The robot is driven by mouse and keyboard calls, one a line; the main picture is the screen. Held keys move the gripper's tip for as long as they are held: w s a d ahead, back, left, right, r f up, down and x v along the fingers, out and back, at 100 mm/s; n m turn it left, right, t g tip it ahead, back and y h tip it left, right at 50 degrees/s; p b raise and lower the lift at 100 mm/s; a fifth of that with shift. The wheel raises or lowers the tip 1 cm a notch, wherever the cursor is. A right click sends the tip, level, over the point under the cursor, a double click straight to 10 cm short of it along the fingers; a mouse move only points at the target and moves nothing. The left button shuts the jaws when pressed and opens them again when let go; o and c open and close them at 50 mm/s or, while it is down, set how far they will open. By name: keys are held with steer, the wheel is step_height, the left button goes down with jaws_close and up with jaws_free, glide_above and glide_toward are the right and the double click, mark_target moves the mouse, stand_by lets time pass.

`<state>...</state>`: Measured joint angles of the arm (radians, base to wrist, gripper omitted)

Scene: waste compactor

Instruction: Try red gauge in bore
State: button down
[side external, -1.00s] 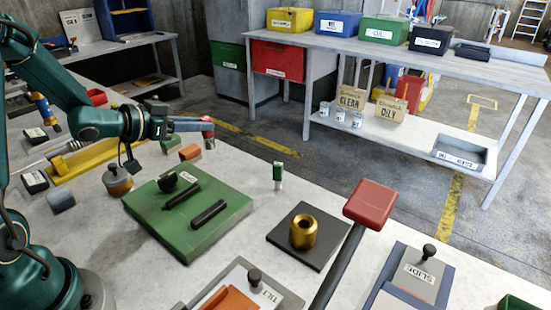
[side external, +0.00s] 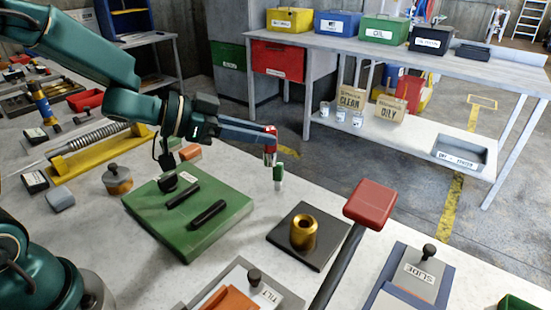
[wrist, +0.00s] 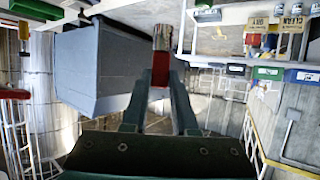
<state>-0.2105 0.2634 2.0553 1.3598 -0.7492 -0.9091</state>
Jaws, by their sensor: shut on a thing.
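The red gauge (side external: 270,151) is held in my gripper (side external: 268,134), pointing down above the bench. In the wrist view my gripper (wrist: 160,82) is shut around the gauge's red body (wrist: 161,68), and its paler metal end shows beyond the fingers. The bore is in a brass ring (side external: 303,234) on a dark square plate (side external: 283,252). My gripper is behind the ring and to its left in the side view, clearly apart from it. A green gauge (side external: 278,172) stands upright just below the red one in the picture; whether they touch is unclear.
A green block (side external: 225,220) with black handles lies left of the dark plate. A red-topped lever (side external: 370,203) rises to the plate's right, with the SLIDE fixture (side external: 420,276) beyond. The TILT fixture (side external: 245,285) is in front.

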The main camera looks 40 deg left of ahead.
steer(key=s+d+m+g+h, duration=0.3)
steer(key=d, duration=0.7)
steer(key=shift+s+a+f, duration=0.1)
steer(key=shift+f, duration=2.7)
steer(key=shift+f, duration=0.5)
steer(key=shift+r, duration=0.15)
steer(key=shift+r, duration=0.65)
steer(key=shift+r, duration=0.25)
steer(key=shift+r, duration=0.5)
steer(key=shift+r, duration=0.7)
steer(key=shift+r, duration=0.3)
